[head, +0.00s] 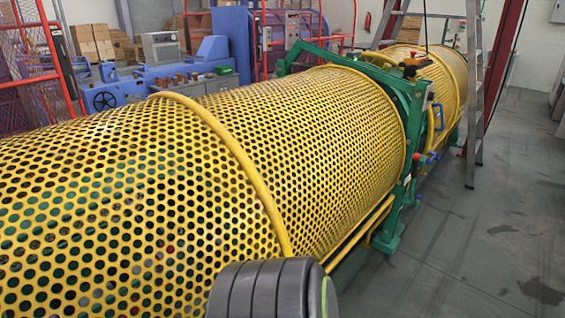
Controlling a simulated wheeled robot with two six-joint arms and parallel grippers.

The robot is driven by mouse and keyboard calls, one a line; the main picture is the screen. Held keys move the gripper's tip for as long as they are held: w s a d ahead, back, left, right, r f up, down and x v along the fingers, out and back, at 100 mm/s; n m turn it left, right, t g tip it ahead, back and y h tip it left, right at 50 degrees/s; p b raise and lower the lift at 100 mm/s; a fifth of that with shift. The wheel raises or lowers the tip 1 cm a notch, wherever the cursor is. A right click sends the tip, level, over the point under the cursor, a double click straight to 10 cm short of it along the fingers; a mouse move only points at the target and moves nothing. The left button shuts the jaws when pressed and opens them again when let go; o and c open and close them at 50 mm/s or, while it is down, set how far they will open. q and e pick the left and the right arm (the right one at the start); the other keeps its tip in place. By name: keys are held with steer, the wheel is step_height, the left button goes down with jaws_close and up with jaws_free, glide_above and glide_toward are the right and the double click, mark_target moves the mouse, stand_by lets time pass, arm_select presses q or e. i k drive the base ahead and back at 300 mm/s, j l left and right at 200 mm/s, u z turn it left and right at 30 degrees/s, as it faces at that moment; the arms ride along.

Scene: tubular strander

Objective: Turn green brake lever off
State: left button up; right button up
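A green steel frame (413,110) stands around the yellow perforated cylinder guard (325,120), right of centre and far from the camera. A long green bar (335,59) runs from its top toward the upper left. A small part with a black and orange top (411,66) sits on top of the frame. A blue handle-like part (438,117) and a small red-tipped part (420,157) show on its right side. I cannot tell which of these is the green brake lever or how it is set. Neither of my grippers is in view.
The yellow guard fills the left and middle. Grey floor (480,230) is open along the right side. A stepladder (474,90) and a red post (497,75) stand beyond the frame. A blue machine (140,95) and red mesh fencing (30,60) are behind the guard.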

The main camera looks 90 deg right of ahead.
mark_target(413, 181)
steer(key=z, duration=3.6)
